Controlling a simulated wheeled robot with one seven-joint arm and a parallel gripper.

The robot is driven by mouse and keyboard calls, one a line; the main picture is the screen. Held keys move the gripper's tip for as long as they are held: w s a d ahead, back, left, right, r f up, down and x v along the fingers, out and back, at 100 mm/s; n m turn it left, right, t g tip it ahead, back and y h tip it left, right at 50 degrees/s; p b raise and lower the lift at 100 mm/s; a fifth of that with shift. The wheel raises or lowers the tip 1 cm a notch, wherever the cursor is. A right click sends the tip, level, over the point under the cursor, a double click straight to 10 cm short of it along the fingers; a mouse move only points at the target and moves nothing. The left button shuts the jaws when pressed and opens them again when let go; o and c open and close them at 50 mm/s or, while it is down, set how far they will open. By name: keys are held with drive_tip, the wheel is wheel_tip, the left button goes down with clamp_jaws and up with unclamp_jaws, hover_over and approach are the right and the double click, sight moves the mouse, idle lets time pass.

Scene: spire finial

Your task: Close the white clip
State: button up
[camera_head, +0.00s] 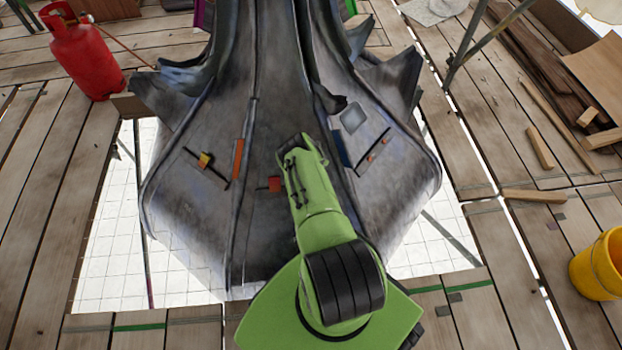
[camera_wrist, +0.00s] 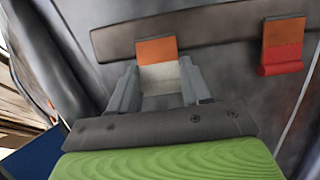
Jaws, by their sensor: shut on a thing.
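The white clip (camera_wrist: 161,79) shows in the wrist view, just below an orange tab (camera_wrist: 155,50) on a dark metal bar. My gripper (camera_wrist: 158,72) has its two grey fingers on either side of the white clip, shut on it. Whether the clip is open or closed is hard to tell from this angle. In the head view my green arm reaches to the front of the grey spire and hides the gripper and the white clip.
A red clip (camera_wrist: 282,62) with an orange tab sits right of my gripper; a red piece (camera_head: 275,183) shows left of my arm. A yellow clip (camera_head: 205,160) is on the spire (camera_head: 200,235). A gas bottle (camera_head: 80,52) and bucket (camera_head: 600,265) stand aside.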

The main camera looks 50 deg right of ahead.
drive_tip(key=shift+w+d+f+g+y, duration=0.1)
drive_tip(key=shift+w+f+g+y, duration=0.25)
drive_tip(key=shift+g+y, duration=0.25)
drive_tip(key=shift+f, duration=0.1)
drive_tip(key=shift+d+g+y, duration=0.1)
drive_tip(key=shift+g+y, duration=0.2)
drive_tip(key=o, duration=1.1)
drive_tip(key=shift+c, duration=0.2)
wheel_tip(320, 180, up, 16)
drive_tip(key=s+a+p, duration=0.1)
drive_tip(key=p, duration=0.9)
drive_tip(key=shift+s, duration=0.3)
drive_tip(key=shift+a+f, duration=0.1)
